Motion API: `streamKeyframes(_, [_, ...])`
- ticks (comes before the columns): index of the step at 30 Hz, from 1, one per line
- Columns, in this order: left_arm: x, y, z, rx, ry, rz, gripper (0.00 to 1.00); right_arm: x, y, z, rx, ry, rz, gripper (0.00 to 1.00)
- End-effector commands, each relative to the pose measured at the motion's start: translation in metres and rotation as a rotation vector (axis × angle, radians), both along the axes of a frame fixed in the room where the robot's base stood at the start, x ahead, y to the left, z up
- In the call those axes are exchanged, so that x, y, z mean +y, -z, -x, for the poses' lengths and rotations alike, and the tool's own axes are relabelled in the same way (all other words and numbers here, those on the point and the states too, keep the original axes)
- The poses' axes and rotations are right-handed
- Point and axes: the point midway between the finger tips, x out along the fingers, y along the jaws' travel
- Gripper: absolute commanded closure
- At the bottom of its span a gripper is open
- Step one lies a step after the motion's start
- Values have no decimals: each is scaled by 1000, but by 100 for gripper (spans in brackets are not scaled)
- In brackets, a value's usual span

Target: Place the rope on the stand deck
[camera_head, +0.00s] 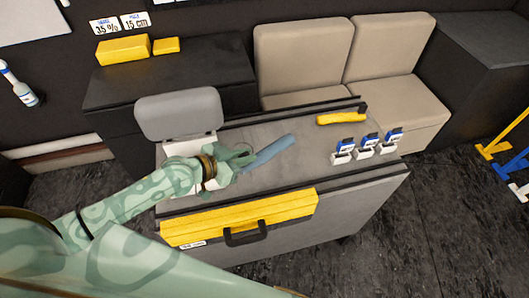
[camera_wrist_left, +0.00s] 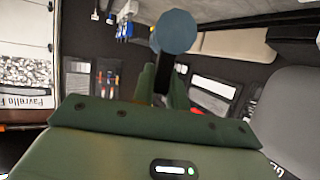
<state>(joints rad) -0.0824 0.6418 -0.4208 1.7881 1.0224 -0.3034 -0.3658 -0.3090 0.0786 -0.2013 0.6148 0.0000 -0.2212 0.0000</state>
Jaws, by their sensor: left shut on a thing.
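A straight blue-grey rod-like piece (camera_head: 268,153), which looks to be the rope, sticks out from my left gripper (camera_head: 240,161) in the head view. The left gripper is shut on its near end. It is over the grey stand deck (camera_head: 295,172); I cannot tell whether the rope touches the deck. In the left wrist view the rope's round end (camera_wrist_left: 176,31) shows beyond my left gripper (camera_wrist_left: 163,82). My right gripper is not in view.
Three small white-and-blue items (camera_head: 366,146) stand at the deck's right side. A yellow piece (camera_head: 341,117) lies at its back edge. A grey padded block (camera_head: 178,114) is behind my left gripper. A yellow bar (camera_head: 238,216) runs along the front. The deck's middle is clear.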

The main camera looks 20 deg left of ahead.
Motion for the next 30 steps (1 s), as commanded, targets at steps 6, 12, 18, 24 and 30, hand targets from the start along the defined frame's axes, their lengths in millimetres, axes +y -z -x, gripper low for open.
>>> streamKeyframes(6, [-9,46,-52,1,0,0,100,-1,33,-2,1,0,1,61])
streamKeyframes(12, [-12,65,-70,0,1,0,100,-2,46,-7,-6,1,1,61])
streamKeyframes(18, [-14,91,-80,3,0,2,100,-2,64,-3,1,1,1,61])
streamKeyframes(24, [-14,105,-79,1,1,1,100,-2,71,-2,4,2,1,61])
streamKeyframes(30, [-14,103,-79,0,1,0,100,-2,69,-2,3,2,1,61])
